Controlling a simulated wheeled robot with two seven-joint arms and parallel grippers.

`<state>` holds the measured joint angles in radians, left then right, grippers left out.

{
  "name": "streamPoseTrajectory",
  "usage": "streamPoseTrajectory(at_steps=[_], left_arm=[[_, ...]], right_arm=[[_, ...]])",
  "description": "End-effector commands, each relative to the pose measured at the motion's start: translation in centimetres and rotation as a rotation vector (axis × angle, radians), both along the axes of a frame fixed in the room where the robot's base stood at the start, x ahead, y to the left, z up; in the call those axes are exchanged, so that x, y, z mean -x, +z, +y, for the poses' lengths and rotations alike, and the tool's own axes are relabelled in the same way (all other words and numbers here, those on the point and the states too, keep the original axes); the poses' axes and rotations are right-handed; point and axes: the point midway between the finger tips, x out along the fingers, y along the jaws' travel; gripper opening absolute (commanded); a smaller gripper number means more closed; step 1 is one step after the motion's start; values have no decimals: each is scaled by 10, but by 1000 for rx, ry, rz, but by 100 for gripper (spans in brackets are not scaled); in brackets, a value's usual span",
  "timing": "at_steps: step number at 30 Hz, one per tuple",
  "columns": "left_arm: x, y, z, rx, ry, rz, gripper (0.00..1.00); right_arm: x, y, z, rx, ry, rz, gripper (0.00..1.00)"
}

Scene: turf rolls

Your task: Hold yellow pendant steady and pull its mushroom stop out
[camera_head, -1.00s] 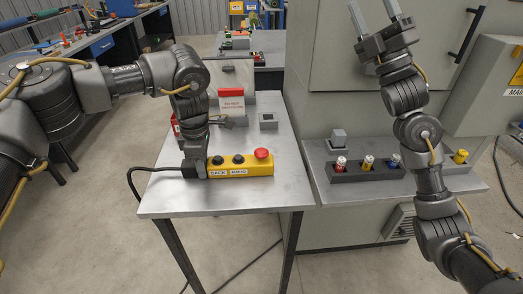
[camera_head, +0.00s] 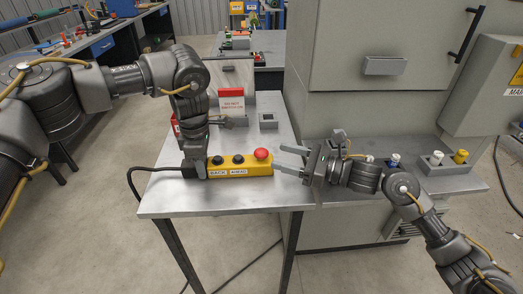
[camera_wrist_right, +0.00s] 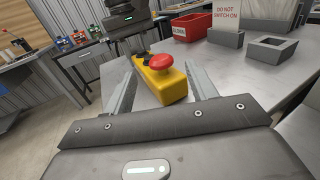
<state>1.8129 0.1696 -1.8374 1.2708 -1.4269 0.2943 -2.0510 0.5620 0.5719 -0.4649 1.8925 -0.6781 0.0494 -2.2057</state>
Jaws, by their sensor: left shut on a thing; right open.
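The yellow pendant (camera_head: 240,171) lies on the grey metal table, with black buttons and labels along it. Its red mushroom stop (camera_head: 261,154) is at the right end. My left gripper (camera_head: 195,172) is shut on the pendant's left end, at the cable side; its fingertips are hard to see. My right gripper (camera_head: 283,161) is open and empty, just right of the mushroom stop, fingers pointing left towards it. In the right wrist view the mushroom stop (camera_wrist_right: 160,61) shows ahead, between and beyond the open fingers, apart from them.
A "do not switch on" sign (camera_head: 232,104), a red box (camera_wrist_right: 190,27) and a small grey square holder (camera_head: 268,121) stand at the table's back. A grey cabinet (camera_head: 350,80) and a shelf with coloured plugs (camera_head: 460,156) are at right. A black cable (camera_head: 135,185) runs off left.

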Motion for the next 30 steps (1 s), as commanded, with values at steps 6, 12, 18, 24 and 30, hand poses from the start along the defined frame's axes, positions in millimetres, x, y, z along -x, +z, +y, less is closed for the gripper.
streamPoseTrajectory(at_steps=[6,12,18,24,30], left_arm=[[1,-2,2,-6,1,3,0],[1,-2,2,-5,1,3,0],[1,-2,2,-5,1,3,0],[1,-2,2,-5,1,3,0],[0,-2,2,-5,1,2,0]], right_arm=[[-14,1,29,-4,2,0,57],[-26,1,54,-4,0,0,57],[-31,1,63,-3,-1,1,57],[-31,1,64,-3,-1,1,57],[-31,1,63,-3,-1,1,35]])
